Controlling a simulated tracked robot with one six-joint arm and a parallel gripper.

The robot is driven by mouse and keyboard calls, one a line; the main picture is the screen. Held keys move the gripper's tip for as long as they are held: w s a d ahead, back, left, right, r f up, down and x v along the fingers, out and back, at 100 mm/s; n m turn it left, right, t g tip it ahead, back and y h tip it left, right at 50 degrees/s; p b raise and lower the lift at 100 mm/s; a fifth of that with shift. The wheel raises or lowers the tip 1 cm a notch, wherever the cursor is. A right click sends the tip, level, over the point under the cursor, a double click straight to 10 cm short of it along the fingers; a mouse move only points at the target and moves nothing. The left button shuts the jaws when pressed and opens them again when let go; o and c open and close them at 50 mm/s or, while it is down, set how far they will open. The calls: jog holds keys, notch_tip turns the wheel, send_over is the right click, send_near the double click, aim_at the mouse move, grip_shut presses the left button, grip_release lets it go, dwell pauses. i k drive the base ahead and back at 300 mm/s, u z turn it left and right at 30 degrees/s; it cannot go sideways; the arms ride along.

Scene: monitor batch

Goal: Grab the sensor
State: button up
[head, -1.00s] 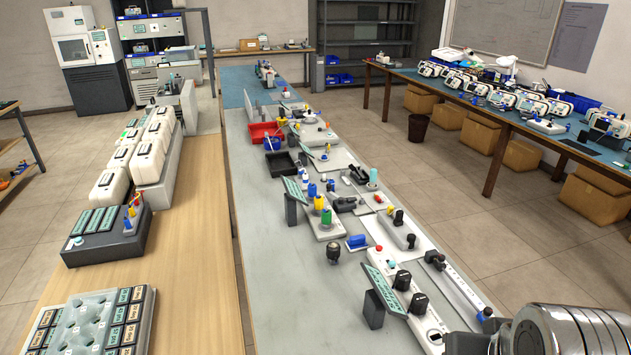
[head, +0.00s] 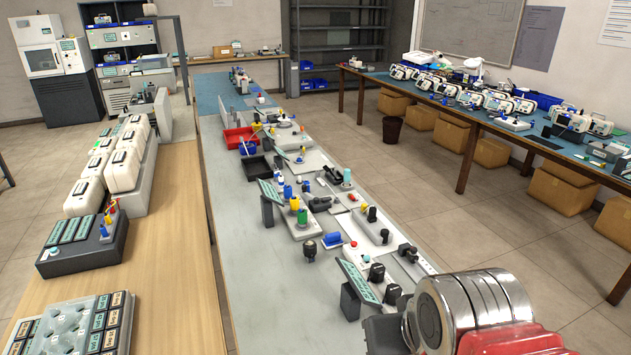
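I cannot tell which of the small parts on the grey bench (head: 250,310) is the sensor. A small dark upright part (head: 309,252) stands alone near the bench middle. Beside it is a blue block (head: 331,240). A little farther back, blue, yellow and green cylinders (head: 295,204) stand on a pale plate. A teal-topped cylinder (head: 347,178) stands to their right. The silver and red links of my arm fill the lower right of the head view and hide the bench's near right part. My gripper's fingers do not show.
A tilted display panel (head: 360,283) stands near my arm, by black knobs. A red bin (head: 238,138) and a black tray (head: 255,167) lie farther back. A wooden bench (head: 170,240) with white cases is at left. Open floor lies right of the grey bench.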

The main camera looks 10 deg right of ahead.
aim_at(317, 174)
jog(key=z, duration=2.05)
jog(key=i, duration=1.95)
